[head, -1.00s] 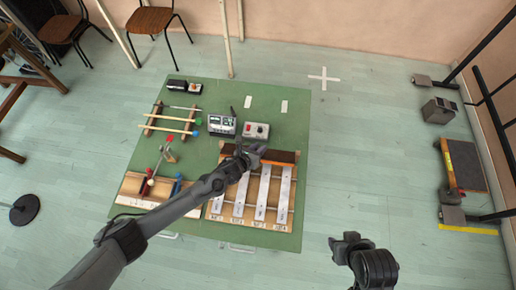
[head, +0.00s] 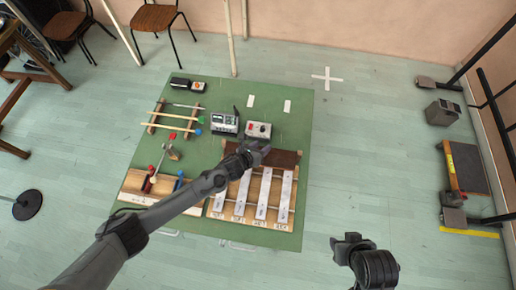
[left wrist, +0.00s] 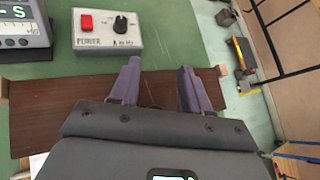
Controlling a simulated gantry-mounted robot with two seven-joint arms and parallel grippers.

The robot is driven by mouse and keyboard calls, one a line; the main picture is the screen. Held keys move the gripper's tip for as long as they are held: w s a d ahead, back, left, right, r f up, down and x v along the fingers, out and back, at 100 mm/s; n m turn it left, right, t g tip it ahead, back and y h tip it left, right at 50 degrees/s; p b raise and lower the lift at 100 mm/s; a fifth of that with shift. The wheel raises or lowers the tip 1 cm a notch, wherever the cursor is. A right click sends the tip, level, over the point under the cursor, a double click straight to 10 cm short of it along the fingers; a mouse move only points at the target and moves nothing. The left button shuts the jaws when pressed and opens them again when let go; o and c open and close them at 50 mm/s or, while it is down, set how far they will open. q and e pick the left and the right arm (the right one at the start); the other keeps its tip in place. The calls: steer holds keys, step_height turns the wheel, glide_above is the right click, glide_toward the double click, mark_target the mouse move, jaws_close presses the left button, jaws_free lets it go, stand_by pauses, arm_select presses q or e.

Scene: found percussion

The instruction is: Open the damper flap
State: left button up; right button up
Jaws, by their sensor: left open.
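The damper flap appears to be the dark brown board (head: 287,160) across the far end of the metal-bar instrument (head: 253,195) on the green table. In the left wrist view the brown board (left wrist: 45,105) spreads beneath the gripper. My left gripper (head: 258,148) is above it by its far edge. In the left wrist view its two purple-grey fingers (left wrist: 160,78) are apart with nothing between them. I cannot tell whether they touch the board. Part of the board is hidden by the gripper. My right gripper (head: 343,246) hangs off the table at the right; its jaws are unclear.
A control box (head: 257,130) with a red switch and black knob stands just beyond the board. A meter box (head: 224,124) is left of it. Mallets (head: 172,127) on a rack and a wooden tray (head: 135,184) lie further left.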

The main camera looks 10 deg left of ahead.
arm_select(q)
steer(key=p+v, duration=0.1)
steer(key=v, duration=0.9)
steer(key=shift+s+a+r, duration=0.15)
steer(key=shift+s+r, duration=0.1)
